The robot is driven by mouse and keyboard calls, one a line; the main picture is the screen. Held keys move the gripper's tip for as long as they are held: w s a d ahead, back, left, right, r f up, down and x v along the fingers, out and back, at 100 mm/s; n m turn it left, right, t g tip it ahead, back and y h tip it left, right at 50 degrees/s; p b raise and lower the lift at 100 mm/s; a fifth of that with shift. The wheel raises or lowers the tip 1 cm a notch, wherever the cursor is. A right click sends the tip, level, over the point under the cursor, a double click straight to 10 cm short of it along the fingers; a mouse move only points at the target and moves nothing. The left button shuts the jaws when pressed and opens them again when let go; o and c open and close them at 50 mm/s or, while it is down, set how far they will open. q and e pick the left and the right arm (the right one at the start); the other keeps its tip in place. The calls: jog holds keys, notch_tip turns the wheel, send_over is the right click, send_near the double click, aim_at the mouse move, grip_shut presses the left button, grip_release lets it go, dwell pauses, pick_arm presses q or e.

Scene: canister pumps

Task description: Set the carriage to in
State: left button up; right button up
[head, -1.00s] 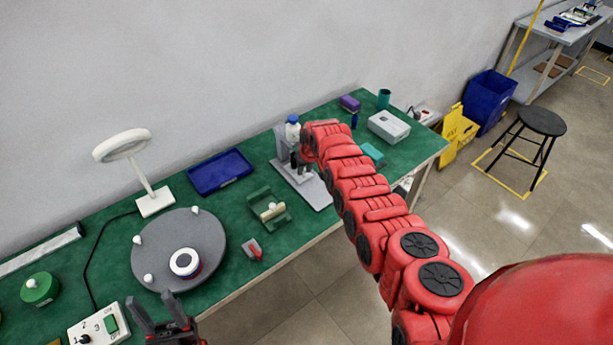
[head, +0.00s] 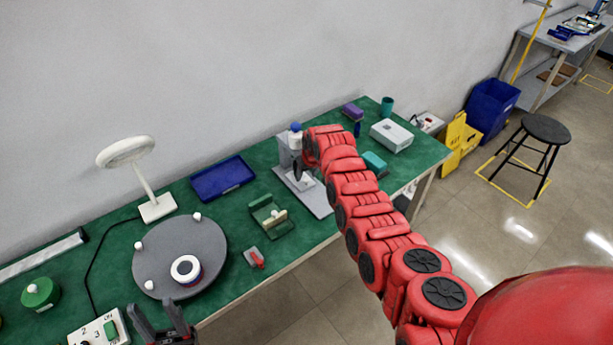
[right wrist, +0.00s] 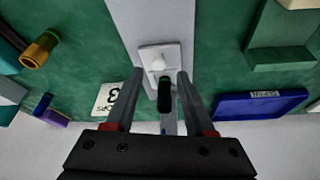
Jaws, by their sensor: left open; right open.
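A grey stand (head: 318,202) with a flat base plate and an upright post is at the middle of the green table in the head view. In the right wrist view, a pale block with a rounded knob (right wrist: 159,62), possibly the carriage, sits on a grey strip (right wrist: 145,18). A black-ended handle (right wrist: 164,95) stands near it. My right gripper (right wrist: 160,76) is open, its fingers on either side of the handle with gaps showing. In the head view my right arm partly hides the stand. My left gripper (head: 157,308) is open and empty at the front left.
A grey turntable (head: 180,245) holds a white-topped round piece (head: 186,269). A blue tray (head: 222,178), green cradle (head: 270,216), red-handled switch (head: 254,258) and white lamp (head: 126,151) stand left of the stand. A white box (head: 391,135) and teal block (head: 374,162) are right.

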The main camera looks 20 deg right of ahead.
jog(key=shift+s+r, duration=0.25)
jog(key=shift+r, duration=0.05)
jog(key=v, duration=1.5)
jog(key=shift+r, duration=0.2)
jog(key=shift+f, duration=0.1)
